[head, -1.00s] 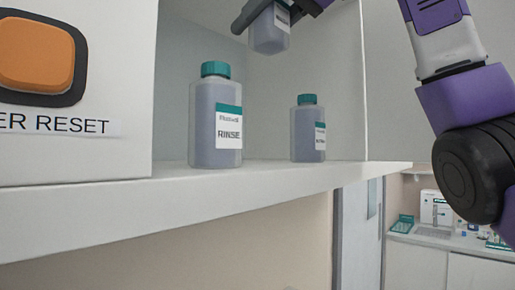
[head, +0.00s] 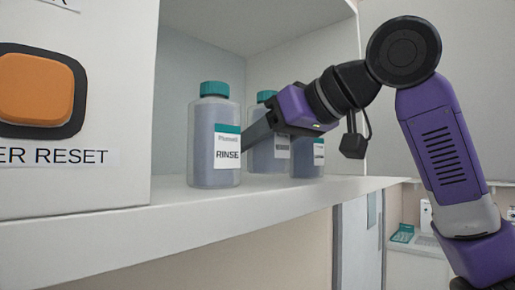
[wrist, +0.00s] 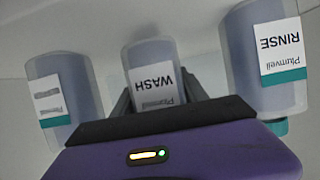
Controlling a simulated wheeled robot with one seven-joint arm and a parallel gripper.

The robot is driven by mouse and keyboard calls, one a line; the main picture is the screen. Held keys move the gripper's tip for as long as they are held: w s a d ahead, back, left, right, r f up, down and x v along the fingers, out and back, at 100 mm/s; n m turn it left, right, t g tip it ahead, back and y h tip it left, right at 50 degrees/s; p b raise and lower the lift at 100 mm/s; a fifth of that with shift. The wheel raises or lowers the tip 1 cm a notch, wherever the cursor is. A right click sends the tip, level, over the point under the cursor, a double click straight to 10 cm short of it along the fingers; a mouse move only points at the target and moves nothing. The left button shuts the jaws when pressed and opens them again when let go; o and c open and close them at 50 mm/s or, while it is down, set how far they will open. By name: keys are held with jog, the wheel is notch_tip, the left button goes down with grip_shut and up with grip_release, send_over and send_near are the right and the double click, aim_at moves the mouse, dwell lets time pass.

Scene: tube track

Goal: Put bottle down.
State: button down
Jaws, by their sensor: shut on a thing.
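My gripper (head: 256,134) is shut on the WASH bottle (head: 266,158), a grey-blue bottle with a teal cap and white label. In the wrist view the WASH bottle (wrist: 153,70) is between my two fingers, its label upside down. In the head view it is upright, between and a little behind the other two bottles, partly hidden by my gripper and the RINSE bottle. Its base is at about shelf level; I cannot tell whether it touches.
The RINSE bottle (head: 214,150) stands on the white shelf (head: 170,213) at left and shows at right in the wrist view (wrist: 262,40). A third bottle (head: 308,160) stands close at right, its label unreadable. An orange button (head: 35,88) is at far left.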

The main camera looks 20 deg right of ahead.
jog(key=shift+f, duration=0.55)
jog(key=c, duration=0.6)
grip_release()
jog(key=shift+f, duration=0.1)
jog(key=shift+s, duration=0.15)
jog(key=b+v, duration=0.4)
jog(key=v, duration=0.8)
